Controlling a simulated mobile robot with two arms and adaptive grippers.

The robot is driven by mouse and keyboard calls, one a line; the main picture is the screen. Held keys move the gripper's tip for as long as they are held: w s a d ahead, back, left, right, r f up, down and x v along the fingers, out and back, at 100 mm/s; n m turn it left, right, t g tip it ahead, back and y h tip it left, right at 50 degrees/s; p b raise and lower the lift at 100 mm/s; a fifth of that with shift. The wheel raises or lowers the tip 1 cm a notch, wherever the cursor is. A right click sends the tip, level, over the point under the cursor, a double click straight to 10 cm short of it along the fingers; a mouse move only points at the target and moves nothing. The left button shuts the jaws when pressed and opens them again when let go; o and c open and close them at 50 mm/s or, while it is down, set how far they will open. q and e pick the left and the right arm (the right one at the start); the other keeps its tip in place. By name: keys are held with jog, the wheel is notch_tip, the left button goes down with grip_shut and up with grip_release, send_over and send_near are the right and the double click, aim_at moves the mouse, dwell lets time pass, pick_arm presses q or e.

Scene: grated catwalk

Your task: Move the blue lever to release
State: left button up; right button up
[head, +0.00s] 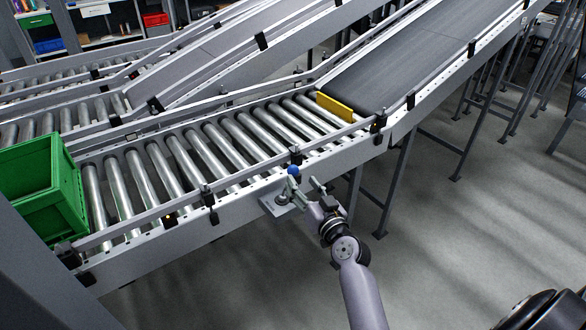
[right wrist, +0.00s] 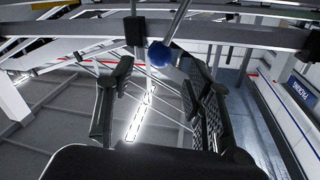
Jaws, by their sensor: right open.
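The blue lever shows as a round blue knob (head: 293,170) at the front side rail of the roller conveyor, above a small grey plate. In the right wrist view the knob (right wrist: 159,53) sits on a thin metal rod. My right gripper (head: 316,186) is right beside the knob, below and to the right of it in the head view. In the right wrist view its open fingers (right wrist: 153,68) have the knob near and between their tips, with visible gaps. I cannot tell whether either finger touches it. My left gripper is not in view.
A yellow plate (head: 335,106) stands across the conveyor between the rollers and the dark belt (head: 400,50). A green crate (head: 45,187) is on the rollers at the left. Side rails and support legs border the work spot. The grey floor at the right is mostly clear.

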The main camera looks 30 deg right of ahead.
aim_at(296, 174)
jog(key=w, duration=0.7)
jog(key=shift+d, duration=0.2)
jog(key=shift+s, duration=0.1)
jog(key=shift+c, duration=0.4)
grip_shut()
